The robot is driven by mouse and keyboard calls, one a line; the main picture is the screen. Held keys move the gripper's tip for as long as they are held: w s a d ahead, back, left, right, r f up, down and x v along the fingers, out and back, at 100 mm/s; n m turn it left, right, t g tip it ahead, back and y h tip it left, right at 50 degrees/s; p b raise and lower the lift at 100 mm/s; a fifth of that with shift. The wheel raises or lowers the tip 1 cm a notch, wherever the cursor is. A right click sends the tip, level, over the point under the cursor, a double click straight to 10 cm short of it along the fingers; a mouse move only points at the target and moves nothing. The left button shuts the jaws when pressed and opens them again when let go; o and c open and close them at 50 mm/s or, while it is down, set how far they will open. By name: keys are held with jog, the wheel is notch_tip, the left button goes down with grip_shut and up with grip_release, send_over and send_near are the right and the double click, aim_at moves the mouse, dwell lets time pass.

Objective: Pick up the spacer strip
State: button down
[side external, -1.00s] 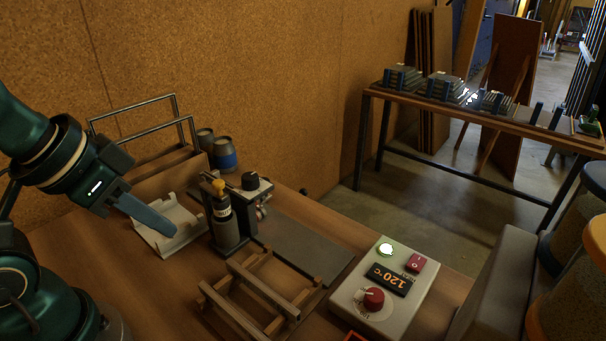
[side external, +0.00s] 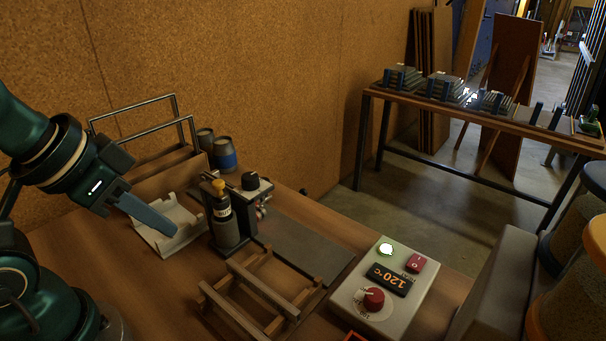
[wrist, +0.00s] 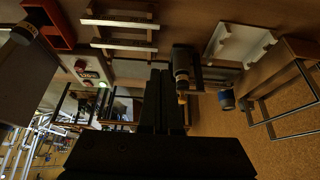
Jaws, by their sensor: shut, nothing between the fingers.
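My gripper (side external: 160,222) is shut and empty at the left of the side view, with its blue-grey fingers in front of a white tray-like holder (side external: 186,236). In the wrist view my gripper (wrist: 160,74) shows as dark fingers close together, and the white holder (wrist: 232,42) lies at the upper right. I cannot pick out the spacer strip with certainty in either view. My fingers hide part of the holder in the side view.
A dark bottle-like unit with a yellow top (side external: 222,212) stands right of the holder. A wooden rack (side external: 262,290) and a control box reading 120°C (side external: 372,312) stand nearer the front. Blue-banded cups (side external: 225,158) stand by the wall. A flat grey plate (side external: 305,250) lies behind the rack.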

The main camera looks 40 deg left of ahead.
jog(key=c, duration=0.8)
grip_release()
jog(key=w+a+r+n+g+y, duration=0.1)
jog(key=w+a+r+n, duration=0.1)
jog(key=w+a+n, duration=0.4)
jog(key=w+a+r+n+y, duration=0.1)
jog(key=w+a+n, duration=0.1)
jog(key=w+n, duration=0.7)
jog(key=w+a+f+g, duration=0.1)
jog(key=w+a+f, duration=0.1)
jog(key=f, duration=0.3)
jog(key=w+a+f+n+g, duration=0.1)
jog(key=w+a+f, duration=0.1)
jog(key=f, duration=0.3)
jog(key=w+a+f+n, duration=0.1)
jog(key=a+f, duration=0.3)
jog(key=f, duration=0.1)
jog(key=shift+w+a+g+y, duration=0.1)
jog(key=shift+w+g+y, duration=0.2)
jog(key=shift+w+g, duration=0.1)
